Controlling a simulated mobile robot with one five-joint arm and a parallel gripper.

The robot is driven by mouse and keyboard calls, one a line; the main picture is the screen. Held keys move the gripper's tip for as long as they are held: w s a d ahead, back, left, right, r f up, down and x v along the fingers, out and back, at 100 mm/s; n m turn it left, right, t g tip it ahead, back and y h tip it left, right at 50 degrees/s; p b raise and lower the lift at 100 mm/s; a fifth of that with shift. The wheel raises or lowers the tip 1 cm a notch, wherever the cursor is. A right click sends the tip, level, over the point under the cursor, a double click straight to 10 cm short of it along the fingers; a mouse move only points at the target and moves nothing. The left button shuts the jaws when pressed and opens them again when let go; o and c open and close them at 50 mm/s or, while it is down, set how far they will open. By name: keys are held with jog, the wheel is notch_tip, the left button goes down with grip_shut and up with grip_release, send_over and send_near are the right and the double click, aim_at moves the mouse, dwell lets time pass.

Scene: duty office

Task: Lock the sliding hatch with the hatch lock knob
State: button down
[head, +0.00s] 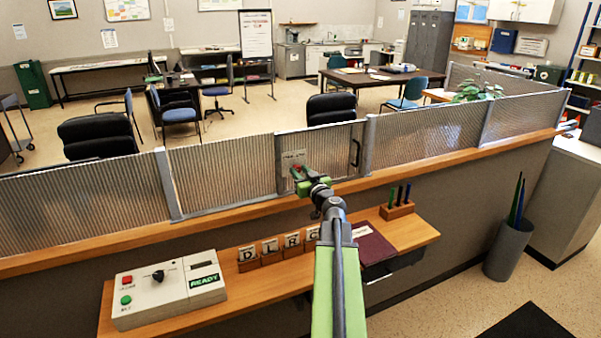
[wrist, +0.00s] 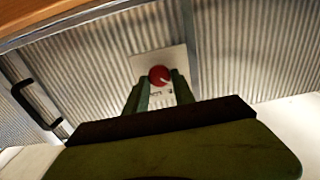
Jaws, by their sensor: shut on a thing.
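The hatch lock knob (wrist: 159,75) is red and round, with a pale pointer line, on a light plate (wrist: 146,63) in the wrist view. My gripper (wrist: 158,84) has its two green fingers on either side of the knob and is shut on it. In the head view my gripper (head: 303,180) reaches over the wooden ledge to the same plate (head: 292,160). The sliding hatch (head: 335,150) is a ribbed panel in a grey frame, with a black handle (head: 356,153) at its right. The handle also shows in the wrist view (wrist: 37,106). My fingers partly hide the plate.
A wooden ledge (head: 110,238) runs below the ribbed screen. On the lower shelf stand a control box (head: 168,288) with a lit READY display, letter blocks (head: 270,248), a dark red folder (head: 372,244) and a pen block (head: 397,210). A grey bin (head: 507,250) stands right.

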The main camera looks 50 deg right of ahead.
jog(key=shift+d, duration=0.45)
jog(key=shift+a, duration=0.3)
jog(key=shift+m, duration=0.3)
jog(key=m, duration=0.3)
jog(key=shift+f, duration=0.1)
jog(key=m, duration=0.5)
jog(key=shift+s+m, duration=0.1)
jog(key=shift+m, duration=0.2)
jog(key=m, duration=0.4)
jog(key=shift+f, duration=0.1)
jog(key=m, duration=0.4)
jog(key=shift+m, duration=0.3)
jog(key=shift+d, duration=0.1)
